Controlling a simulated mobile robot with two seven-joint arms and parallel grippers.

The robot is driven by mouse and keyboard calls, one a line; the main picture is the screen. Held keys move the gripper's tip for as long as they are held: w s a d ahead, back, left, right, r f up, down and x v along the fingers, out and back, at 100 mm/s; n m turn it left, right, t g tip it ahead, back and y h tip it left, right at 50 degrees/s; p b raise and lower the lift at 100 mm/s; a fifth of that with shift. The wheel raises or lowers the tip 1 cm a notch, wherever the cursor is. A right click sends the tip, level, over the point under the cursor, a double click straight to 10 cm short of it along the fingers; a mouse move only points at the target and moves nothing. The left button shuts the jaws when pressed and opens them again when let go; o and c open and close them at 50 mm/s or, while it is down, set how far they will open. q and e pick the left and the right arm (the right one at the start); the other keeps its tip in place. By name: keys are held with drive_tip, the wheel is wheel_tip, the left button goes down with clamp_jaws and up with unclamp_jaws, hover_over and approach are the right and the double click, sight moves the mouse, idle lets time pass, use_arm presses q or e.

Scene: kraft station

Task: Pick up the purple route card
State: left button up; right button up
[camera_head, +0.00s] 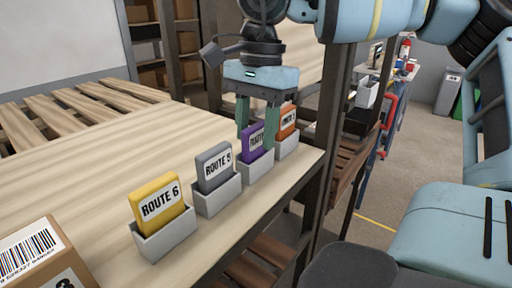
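The purple route card (252,140) stands upright in a small white holder (258,172) near the right end of the wooden table. My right gripper (256,140) points down over it from above. Its two green fingers are apart, one at the card's left side, behind its top edge, and one in front of its right part. The right finger hides part of the card and its label. The fingers look spread, and I see no clear grip on the card. My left gripper is not in view.
A grey Route 5 card (213,167) and a yellow Route 6 card (158,202) stand in holders to the left. An orange card (288,120) stands close behind on the right. A cardboard box (38,262) sits at the front left. The table's (80,190) left part is bare.

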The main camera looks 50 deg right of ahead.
drive_tip(key=c, duration=0.3)
clamp_jaws()
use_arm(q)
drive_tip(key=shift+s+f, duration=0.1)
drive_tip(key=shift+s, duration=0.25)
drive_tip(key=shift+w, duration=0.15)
use_arm(e)
drive_tip(key=shift+r, duration=0.15)
